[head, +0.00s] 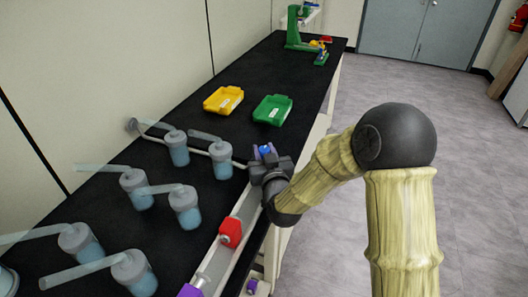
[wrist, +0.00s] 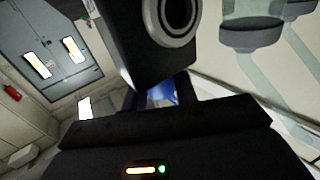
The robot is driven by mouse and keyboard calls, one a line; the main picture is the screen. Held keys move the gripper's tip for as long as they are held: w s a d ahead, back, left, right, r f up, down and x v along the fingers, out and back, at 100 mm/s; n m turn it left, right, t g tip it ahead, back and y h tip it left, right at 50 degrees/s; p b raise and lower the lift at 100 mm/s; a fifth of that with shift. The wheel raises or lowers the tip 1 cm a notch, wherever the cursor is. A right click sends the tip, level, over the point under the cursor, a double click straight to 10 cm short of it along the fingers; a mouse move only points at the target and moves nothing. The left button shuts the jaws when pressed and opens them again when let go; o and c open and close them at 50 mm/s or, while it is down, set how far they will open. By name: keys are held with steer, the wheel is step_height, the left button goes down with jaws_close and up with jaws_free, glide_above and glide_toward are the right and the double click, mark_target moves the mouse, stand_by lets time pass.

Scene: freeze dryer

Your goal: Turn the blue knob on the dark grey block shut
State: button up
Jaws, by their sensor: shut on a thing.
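The blue knob (head: 265,149) shows as a small blue patch at my gripper (head: 263,154), by the front edge of the black bench. It also shows in the wrist view (wrist: 162,92), between the dark fingers of my gripper (wrist: 158,94). My gripper is shut on the knob. The dark grey block (wrist: 125,45) fills the upper middle of the wrist view, with a pale ring around a dark opening on its face. In the head view I cannot tell the block apart from the dark gripper. The knob's turn angle is mostly hidden by the fingers.
Several blue flasks (head: 178,153) with pale tubes stand left of my gripper. A yellow tray (head: 222,100) and a green tray (head: 272,110) lie behind it. A red block (head: 231,233) sits on the near rail. Open floor (head: 475,150) lies to the right.

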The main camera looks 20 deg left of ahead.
steer(key=shift+f+n+g+y+b, duration=0.15)
steer(key=shift+n+g+y+b, duration=0.4)
steer(key=shift+y, duration=0.25)
steer(key=n+g+y+b, duration=0.1)
steer(key=n+g+y, duration=0.1)
steer(key=shift+w+n+g+y, duration=0.1)
steer(key=shift+n+g+y, duration=0.15)
steer(key=shift+y, duration=0.15)
steer(key=n+g+y, duration=0.1)
steer(key=n+g+y+p, duration=0.1)
steer(key=n+g, duration=0.1)
steer(key=g, duration=0.1)
steer(key=shift+r+y, duration=0.25)
steer(key=shift+y, duration=0.15)
steer(key=n+g+y+p, duration=0.1)
steer(key=n+g+p, duration=0.2)
steer(key=g, duration=0.1)
steer(key=n+g+y+p, duration=0.1)
steer(key=n+g+p, duration=0.2)
steer(key=g, duration=0.1)
steer(key=shift+g, duration=0.4)
steer(key=n+g, duration=0.1)
steer(key=g, duration=0.1)
steer(key=n+g, duration=0.1)
steer(key=shift+f+n+g+h+p, duration=0.15)
steer(key=shift+n+g+h+p, duration=0.15)
steer(key=shift+g+p, duration=0.1)
steer(key=shift+n+g+h, duration=0.8)
steer(key=shift+n+g, duration=0.6)
steer(key=shift+g, duration=0.8)
